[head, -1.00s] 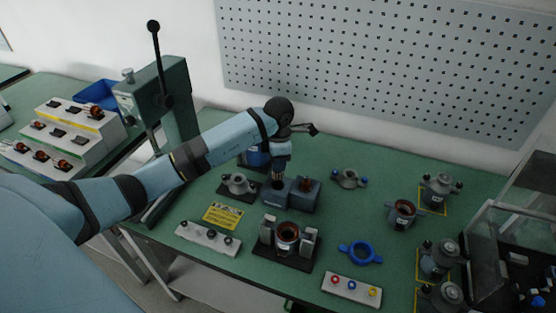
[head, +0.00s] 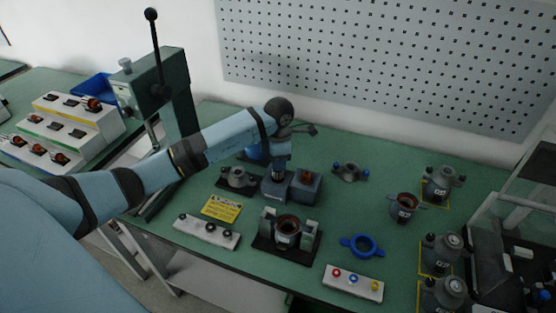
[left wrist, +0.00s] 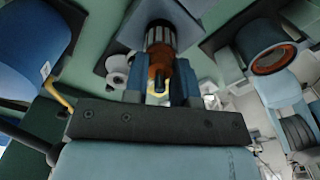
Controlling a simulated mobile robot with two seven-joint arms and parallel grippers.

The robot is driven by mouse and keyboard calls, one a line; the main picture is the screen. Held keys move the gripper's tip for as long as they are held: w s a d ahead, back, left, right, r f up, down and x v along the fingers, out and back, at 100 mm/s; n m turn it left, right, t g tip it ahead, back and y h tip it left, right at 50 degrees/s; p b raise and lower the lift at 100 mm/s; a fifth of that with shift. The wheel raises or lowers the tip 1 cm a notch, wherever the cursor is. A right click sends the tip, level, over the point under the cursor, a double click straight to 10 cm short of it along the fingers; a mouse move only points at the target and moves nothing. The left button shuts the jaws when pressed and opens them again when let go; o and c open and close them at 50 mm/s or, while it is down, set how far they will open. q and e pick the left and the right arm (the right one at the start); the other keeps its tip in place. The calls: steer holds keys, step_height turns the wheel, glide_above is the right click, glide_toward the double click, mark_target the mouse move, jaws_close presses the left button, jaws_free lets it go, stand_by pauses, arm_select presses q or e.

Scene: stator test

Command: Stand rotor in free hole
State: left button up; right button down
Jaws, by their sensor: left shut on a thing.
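My left gripper (head: 279,168) is shut on a rotor (left wrist: 160,52), which has copper windings and a ribbed grey core in the left wrist view. In the head view the gripper is low over the left part of a grey holder block (head: 305,192). The fingers hide most of the held rotor there, and I cannot tell how far it is inside the hole. Another copper-topped part (head: 306,175) stands in the right part of the block. My right gripper is not in view.
A stator in a fixture (head: 287,228) stands in front of the block. A grey housing (head: 238,177) is left of it, a blue ring (head: 361,247) to the right. A green press (head: 165,90) rises behind my left arm. Some bare green table lies right of the block.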

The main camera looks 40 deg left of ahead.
arm_select(q)
steer(key=shift+f, duration=0.1)
steer(key=shift+f+b, duration=1)
steer(key=shift+f, duration=0.4)
steer(key=o, duration=0.9)
steer(key=shift+c, duration=0.2)
step_height(320, 180, up, 14)
steer(key=shift+d+f+b, duration=0.1)
steer(key=shift+b, duration=0.3)
